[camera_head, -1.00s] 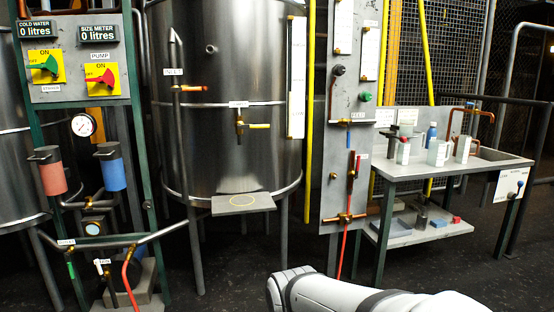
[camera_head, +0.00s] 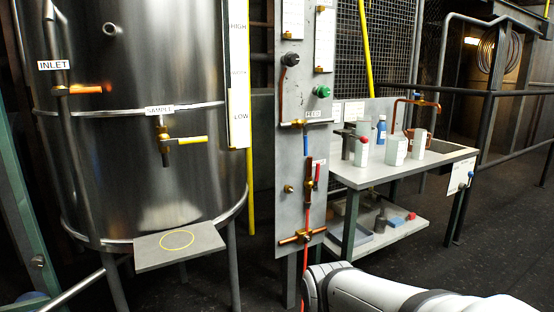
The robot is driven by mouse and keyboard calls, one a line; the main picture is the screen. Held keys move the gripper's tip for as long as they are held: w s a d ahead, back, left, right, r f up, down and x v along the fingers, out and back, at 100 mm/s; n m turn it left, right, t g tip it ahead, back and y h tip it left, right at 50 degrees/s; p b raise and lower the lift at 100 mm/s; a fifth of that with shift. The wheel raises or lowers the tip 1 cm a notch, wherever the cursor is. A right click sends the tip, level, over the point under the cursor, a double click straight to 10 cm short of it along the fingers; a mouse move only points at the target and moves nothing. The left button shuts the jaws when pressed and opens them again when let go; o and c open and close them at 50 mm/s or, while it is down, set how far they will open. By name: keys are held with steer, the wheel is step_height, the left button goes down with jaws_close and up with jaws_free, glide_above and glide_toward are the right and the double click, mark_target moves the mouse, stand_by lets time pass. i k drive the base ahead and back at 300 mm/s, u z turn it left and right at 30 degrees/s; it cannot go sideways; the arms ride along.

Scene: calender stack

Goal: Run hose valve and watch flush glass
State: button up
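A grey upright panel (camera_head: 297,202) stands in the middle of the body camera view, right of the steel tank. It carries a blue-handled valve (camera_head: 306,143) and, below it, a red-handled valve (camera_head: 317,174) beside a small label I cannot read. A brass tee fitting (camera_head: 306,236) sits low on the panel, with red hose running below it. I cannot tell for sure which valve is the hose valve. No flush glass is clearly identifiable; several pale cups (camera_head: 396,150) stand on the side table. My white arm shows at the bottom; my gripper is out of view.
The tank (camera_head: 150,160) has a sample valve with a yellow handle (camera_head: 192,140) above a small shelf (camera_head: 204,243) marked with a yellow ring. The side table (camera_head: 375,172) has a blue bottle (camera_head: 382,128) and a lower shelf. Railings stand on the right; dark floor shows between.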

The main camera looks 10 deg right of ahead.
mark_target(315, 187)
steer(key=z, duration=0.1)
steer(key=i, duration=1.15)
steer(key=u, duration=0.55)
